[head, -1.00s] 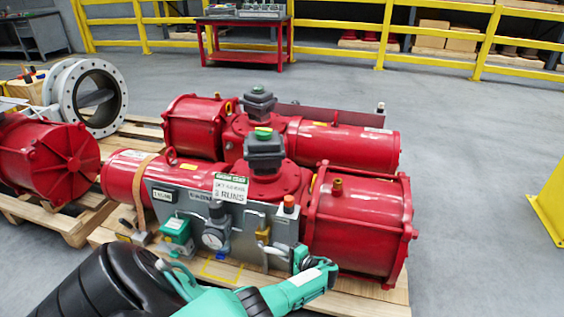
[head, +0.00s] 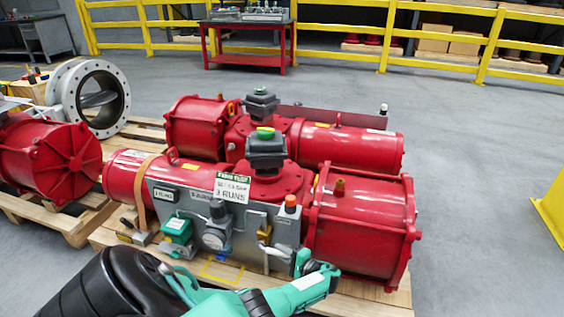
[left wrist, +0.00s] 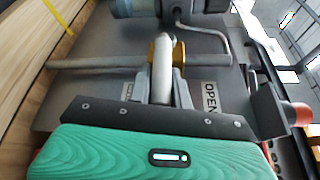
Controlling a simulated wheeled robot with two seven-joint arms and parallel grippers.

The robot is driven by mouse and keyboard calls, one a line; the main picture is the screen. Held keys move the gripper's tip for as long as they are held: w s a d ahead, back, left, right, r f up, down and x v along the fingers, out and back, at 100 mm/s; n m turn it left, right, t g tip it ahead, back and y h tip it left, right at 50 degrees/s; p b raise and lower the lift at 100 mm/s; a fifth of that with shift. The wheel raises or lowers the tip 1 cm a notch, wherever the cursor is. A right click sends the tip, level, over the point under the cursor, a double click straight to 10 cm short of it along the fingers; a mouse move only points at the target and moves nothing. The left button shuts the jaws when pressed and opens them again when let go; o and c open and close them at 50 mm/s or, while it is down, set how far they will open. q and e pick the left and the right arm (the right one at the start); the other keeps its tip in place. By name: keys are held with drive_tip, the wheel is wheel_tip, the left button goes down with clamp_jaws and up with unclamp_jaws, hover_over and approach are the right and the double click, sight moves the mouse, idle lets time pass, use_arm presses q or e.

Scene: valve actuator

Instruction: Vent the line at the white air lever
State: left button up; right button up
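The white air lever (left wrist: 162,70) shows in the left wrist view, running from a yellow valve body (left wrist: 153,48) on a grey pipe down toward my gripper. It lies across the pipe, between an "OPEN" label (left wrist: 210,97) on its right and a smaller unreadable label on its left. My left gripper (left wrist: 163,90) has one grey finger close on each side of the lever and appears shut on it. In the head view my left gripper (head: 314,270) is low in front of the grey control panel (head: 283,222); its fingertips are hidden there. My right gripper is not in view.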

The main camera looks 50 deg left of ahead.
use_arm(q)
drive_tip(key=o, duration=0.4)
drive_tip(key=shift+f, duration=0.1)
drive_tip(key=shift+d, duration=0.1)
drive_tip(key=shift+w+d, duration=0.1)
drive_tip(key=shift+d, duration=0.25)
drive_tip(key=w+d+r, duration=0.1)
drive_tip(key=w+d, duration=0.1)
drive_tip(key=d, duration=1)
drive_tip(key=shift+d, duration=0.3)
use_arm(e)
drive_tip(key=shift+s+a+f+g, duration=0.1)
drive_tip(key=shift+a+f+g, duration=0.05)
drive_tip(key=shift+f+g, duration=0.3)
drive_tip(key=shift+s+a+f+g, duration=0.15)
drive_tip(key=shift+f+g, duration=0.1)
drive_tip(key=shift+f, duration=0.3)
use_arm(q)
drive_tip(key=shift+r, duration=0.1)
